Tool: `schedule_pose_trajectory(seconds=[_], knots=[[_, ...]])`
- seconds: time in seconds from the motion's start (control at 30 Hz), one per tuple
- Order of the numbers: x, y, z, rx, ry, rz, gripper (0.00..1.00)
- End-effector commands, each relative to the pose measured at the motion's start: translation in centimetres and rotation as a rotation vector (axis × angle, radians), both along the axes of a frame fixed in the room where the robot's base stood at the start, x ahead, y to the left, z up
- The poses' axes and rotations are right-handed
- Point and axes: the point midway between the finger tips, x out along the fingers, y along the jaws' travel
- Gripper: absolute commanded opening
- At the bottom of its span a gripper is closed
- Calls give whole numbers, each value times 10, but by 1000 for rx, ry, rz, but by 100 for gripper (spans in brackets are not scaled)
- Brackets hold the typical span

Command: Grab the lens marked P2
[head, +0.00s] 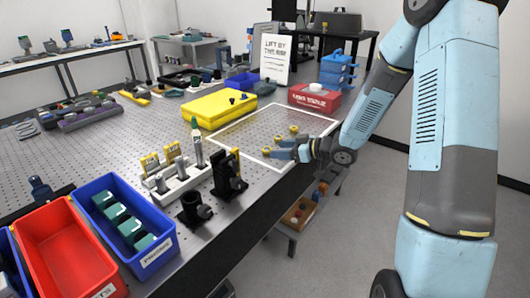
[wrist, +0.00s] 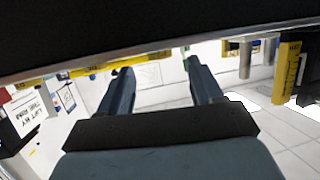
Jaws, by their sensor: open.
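My gripper (head: 287,148) is low over the right part of the perforated table, inside a white-outlined area. In the wrist view its two fingers (wrist: 160,80) are apart with nothing gripped between them. I cannot read P2 on any part. Small yellow-topped pieces (head: 293,130) stand beside my gripper in the head view. Yellow-tagged pieces (head: 150,164) stand in a pale rack (head: 180,184) at the table's front, well left of my gripper. The wrist view also shows a yellow tag (wrist: 286,68) at the right, its marking too small to read.
A yellow case (head: 218,106) lies behind the outlined area (head: 325,124). A red box (head: 314,98) and a "lift by the rim" sign (head: 275,58) stand at the back. Black mounts (head: 228,172) and blue and red bins (head: 160,254) occupy the front left.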

Motion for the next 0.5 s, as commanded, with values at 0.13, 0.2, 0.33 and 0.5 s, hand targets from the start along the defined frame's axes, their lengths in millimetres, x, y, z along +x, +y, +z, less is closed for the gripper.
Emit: schedule_pose_trajectory(seconds=[0.13, 0.2, 0.33, 0.5], knots=[[10, 18, -8, 1, 2, 3, 65], [14, 26, -10, 1, 1, 2, 65], [18, 33, -12, 0, 0, 1, 65], [18, 33, -12, 0, 0, 0, 65]])
